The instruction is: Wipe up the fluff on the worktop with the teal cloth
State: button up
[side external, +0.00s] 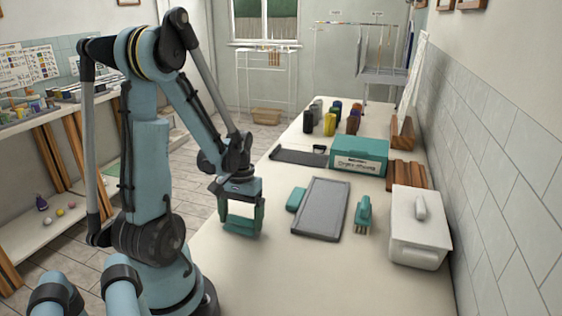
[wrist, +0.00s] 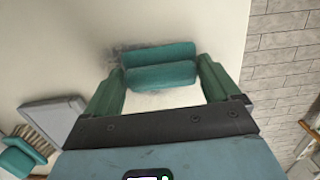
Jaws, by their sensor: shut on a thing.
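The teal cloth (wrist: 160,76) is a folded, rounded pad with a crease along its length. It lies between the green fingers of my gripper (wrist: 160,62) in the wrist view, and my gripper is shut on it. Grey fluff (wrist: 113,56) shows as a faint smudge on the pale worktop (wrist: 60,50) around the cloth. In the side view my gripper (side external: 241,226) is low over the near left part of the worktop (side external: 300,270), with the cloth (side external: 240,230) at its tips. I cannot make out the fluff there.
Right of my gripper are a small teal block (side external: 296,199), a grey tray (side external: 320,210), a teal brush (side external: 363,213) and a white lidded box (side external: 420,228). A teal labelled box (side external: 360,150) and several jars (side external: 330,122) stand farther back. The near worktop is clear.

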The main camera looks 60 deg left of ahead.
aim_at(252, 220)
dwell(0.4)
jog(key=shift+w+d+f, duration=0.2)
jog(key=shift+w+d, duration=0.85)
jog(key=shift+w+d, duration=0.1)
jog(key=shift+w+d+r, duration=0.15)
jog(key=shift+w+d, duration=0.8)
jog(key=shift+s+a+f, duration=0.25)
jog(key=shift+s+a, duration=0.9)
